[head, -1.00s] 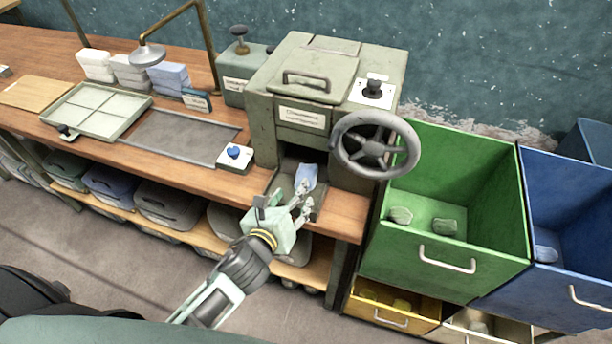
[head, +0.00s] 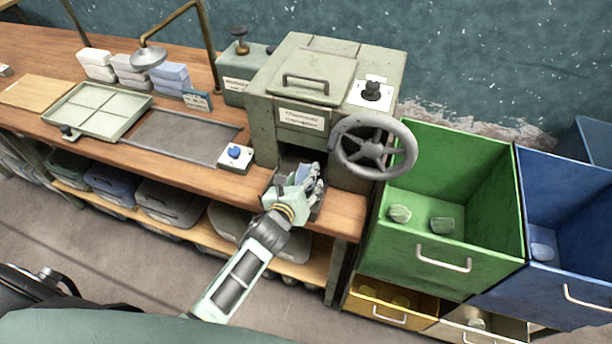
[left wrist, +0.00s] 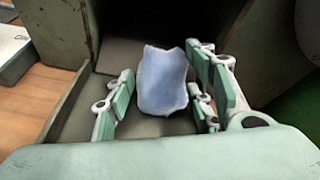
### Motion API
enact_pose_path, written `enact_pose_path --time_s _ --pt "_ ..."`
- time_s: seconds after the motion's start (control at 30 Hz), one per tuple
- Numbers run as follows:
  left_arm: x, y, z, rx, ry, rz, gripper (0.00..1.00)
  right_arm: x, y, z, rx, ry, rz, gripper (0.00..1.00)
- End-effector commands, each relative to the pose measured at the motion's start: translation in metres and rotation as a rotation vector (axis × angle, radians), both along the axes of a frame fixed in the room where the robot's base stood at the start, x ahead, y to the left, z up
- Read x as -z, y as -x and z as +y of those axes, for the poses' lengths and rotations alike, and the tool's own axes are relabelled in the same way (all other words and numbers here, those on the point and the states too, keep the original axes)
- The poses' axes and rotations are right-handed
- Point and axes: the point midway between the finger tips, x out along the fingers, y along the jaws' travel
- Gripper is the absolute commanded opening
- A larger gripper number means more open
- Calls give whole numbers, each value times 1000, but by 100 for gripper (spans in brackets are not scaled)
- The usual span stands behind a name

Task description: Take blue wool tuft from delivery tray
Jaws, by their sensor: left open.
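The blue wool tuft (left wrist: 163,80) lies on the delivery tray (left wrist: 125,58) at the mouth of the grey-green machine. In the left wrist view it sits between the spread green-padded fingers of my left gripper (left wrist: 160,105), with a gap on its left side and its right side close to the right fingers. The left gripper is open. My right gripper is not in view.
The machine (head: 310,90) stands right behind the gripper, with a handwheel (head: 373,148) above and to the right. A switch box (head: 235,157) is on the bench to the left. A green bin (head: 440,225) and a blue bin (head: 560,220) stand to the right.

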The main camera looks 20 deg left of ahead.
Motion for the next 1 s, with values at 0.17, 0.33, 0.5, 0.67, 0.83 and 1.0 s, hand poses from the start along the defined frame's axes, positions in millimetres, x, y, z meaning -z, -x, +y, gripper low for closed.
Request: enact_pose_path --time_s 0.17,0.33,0.5,0.67,0.83,1.0 --pt "0 0 0 0 0 0 49 0 0 0 0 0 0 0" --pt "0 0 0 0 0 0 34 0 0 0 0 0 0 0" --pt "0 0 0 -1 0 0 25 0 0 1 -1 -1 0 0" --pt "0 1 0 -1 0 0 25 0 0 3 -1 -4 0 0" --pt "-6 0 1 -1 -2 -1 25 1 0 6 -2 -7 0 0" --pt "-22 0 1 2 -5 -3 25 3 0 7 -2 -8 0 0"
